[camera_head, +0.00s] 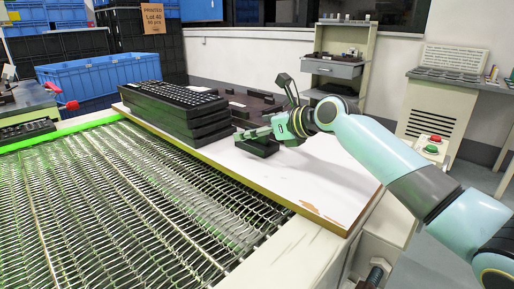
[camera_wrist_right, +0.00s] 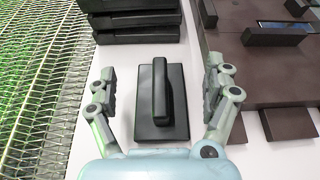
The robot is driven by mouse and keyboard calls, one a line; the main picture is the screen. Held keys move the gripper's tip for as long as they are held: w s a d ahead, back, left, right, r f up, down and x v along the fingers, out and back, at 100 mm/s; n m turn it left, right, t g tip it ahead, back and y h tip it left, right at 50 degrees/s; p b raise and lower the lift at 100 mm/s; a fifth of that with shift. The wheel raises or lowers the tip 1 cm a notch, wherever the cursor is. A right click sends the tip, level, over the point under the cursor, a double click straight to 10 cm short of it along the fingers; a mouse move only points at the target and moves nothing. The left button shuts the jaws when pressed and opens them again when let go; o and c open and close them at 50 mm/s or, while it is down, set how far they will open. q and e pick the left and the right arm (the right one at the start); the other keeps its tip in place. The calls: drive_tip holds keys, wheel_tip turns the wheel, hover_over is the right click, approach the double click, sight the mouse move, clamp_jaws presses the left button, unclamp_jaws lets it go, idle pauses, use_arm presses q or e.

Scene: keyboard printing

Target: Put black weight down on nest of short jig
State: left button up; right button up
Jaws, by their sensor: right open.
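The black weight (camera_wrist_right: 160,95), a dark rectangular block with a raised bar handle, sits on the white table top. It also shows in the head view (camera_head: 258,149), partly under my right gripper (camera_head: 258,133). In the right wrist view my right gripper (camera_wrist_right: 160,78) is open, one finger on each side of the weight, with gaps between the fingers and the handle. A dark brown jig (camera_wrist_right: 228,72) lies just right of the weight, apart from it; in the head view the jig (camera_head: 262,100) is partly hidden by my arm. I cannot tell which part is the nest. My left gripper is out of view.
A stack of black keyboards (camera_head: 175,108) stands left of the weight in the head view, and its edge shows at the top of the wrist view. A wire mesh conveyor (camera_head: 130,200) runs along the near side. The white table top (camera_head: 300,180) is bare at the front right.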

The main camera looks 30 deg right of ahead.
drive_tip(key=x, duration=0.1)
drive_tip(key=b+x, duration=0.1)
drive_tip(key=x, duration=0.1)
drive_tip(key=shift+f, duration=0.35)
drive_tip(key=shift+w+a, duration=0.15)
drive_tip(key=shift+w, duration=0.3)
drive_tip(key=shift+c, duration=0.2)
clamp_jaws()
drive_tip(key=shift+r, duration=0.2)
